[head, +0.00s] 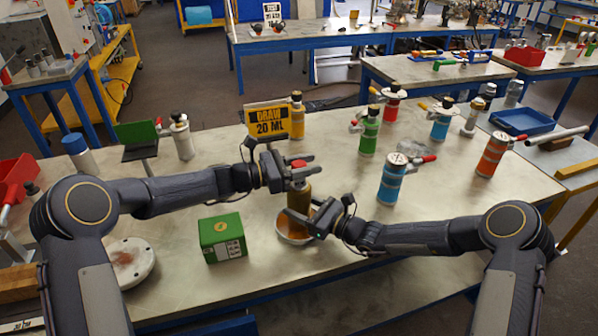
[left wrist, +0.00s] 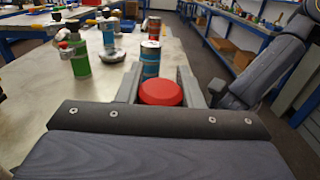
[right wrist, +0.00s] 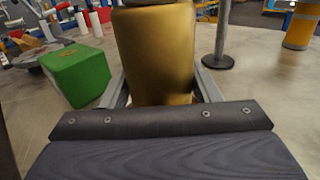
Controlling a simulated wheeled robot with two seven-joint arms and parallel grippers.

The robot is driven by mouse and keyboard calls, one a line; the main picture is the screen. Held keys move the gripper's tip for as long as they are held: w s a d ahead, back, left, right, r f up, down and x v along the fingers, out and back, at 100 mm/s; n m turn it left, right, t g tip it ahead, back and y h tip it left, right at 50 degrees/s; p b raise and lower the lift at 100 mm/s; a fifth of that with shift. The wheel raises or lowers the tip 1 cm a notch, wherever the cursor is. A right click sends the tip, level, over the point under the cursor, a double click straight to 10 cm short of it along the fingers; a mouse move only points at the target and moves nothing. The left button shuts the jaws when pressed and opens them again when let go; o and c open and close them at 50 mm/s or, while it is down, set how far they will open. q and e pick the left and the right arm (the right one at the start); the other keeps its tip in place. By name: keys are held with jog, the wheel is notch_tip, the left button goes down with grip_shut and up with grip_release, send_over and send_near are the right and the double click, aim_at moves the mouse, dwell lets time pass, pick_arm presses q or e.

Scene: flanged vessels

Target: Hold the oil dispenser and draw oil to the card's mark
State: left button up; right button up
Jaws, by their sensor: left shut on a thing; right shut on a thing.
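The oil dispenser (head: 299,200) has a gold-brown body and stands upright at or in a round pale dish (head: 281,234); whether it touches the dish floor is hidden. My right gripper (head: 307,222) is shut around its lower body, which fills the right wrist view (right wrist: 158,55). My left gripper (head: 300,171) is shut on the dispenser's red top knob (left wrist: 160,92), above the right gripper. The yellow and black card (head: 268,121) behind reads "DRAW 20 ML". No scale or oil level is readable on the dispenser.
A green box (head: 222,238) stands left of the dish. A blue canister (head: 391,180) and a green one (head: 369,132) stand to the right. A yellow canister (head: 297,116) stands beside the card. The table's front right is clear beyond my right arm.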

pick_arm(q)
jog(key=o, duration=1)
jog(key=shift+v, duration=3)
jog(key=shift+a, duration=0.1)
jog(key=v, duration=1.2)
pick_arm(e)
jog(key=o, duration=1.3)
